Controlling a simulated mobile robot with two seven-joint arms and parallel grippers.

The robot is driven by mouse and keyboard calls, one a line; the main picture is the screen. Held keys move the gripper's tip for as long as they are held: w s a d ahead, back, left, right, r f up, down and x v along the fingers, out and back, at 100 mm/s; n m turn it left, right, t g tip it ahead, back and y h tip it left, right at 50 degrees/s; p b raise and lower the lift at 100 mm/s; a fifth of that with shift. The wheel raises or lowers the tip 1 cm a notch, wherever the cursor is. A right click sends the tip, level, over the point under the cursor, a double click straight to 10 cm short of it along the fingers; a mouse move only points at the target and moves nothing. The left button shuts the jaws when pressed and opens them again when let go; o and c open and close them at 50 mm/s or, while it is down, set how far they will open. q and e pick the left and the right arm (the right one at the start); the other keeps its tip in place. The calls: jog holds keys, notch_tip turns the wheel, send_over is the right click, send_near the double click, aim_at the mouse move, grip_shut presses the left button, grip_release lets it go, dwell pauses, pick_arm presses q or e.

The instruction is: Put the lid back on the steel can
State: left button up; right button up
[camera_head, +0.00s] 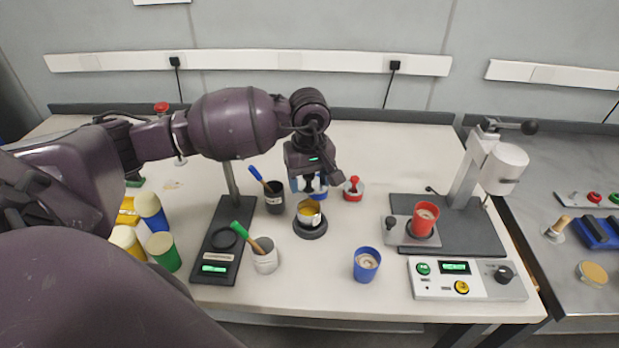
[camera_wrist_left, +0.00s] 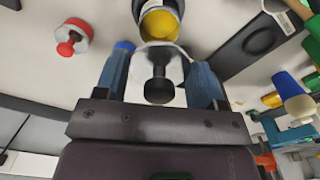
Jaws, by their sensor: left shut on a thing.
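The steel can (camera_head: 309,218) stands open on a round black base in the middle of the table, with yellow contents showing. It also shows at the top of the left wrist view (camera_wrist_left: 159,22). My left gripper (camera_head: 309,184) points down just above and behind the can. It is shut on the lid (camera_wrist_left: 160,52), a pale disc with a black knob between the blue fingers in the left wrist view. The lid is apart from the can in the head view, as far as I can tell. My right gripper is not in view.
A red-knobbed lid (camera_head: 353,188) lies right of the gripper. A dark cup (camera_head: 274,203) and a light cup (camera_head: 264,261) with brushes stand left. A blue cup (camera_head: 367,266) stands front right, and a red cup (camera_head: 425,222) is under the press. Table between them is clear.

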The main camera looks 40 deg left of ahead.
pick_arm(q)
jog(key=shift+f+b, duration=0.7)
jog(key=shift+f, duration=1.45)
jog(key=shift+f+b, duration=0.5)
jog(key=shift+f, duration=0.4)
jog(key=shift+b, duration=0.45)
jog(key=shift+f, duration=0.2)
jog(key=shift+b, duration=0.35)
dwell(0.6)
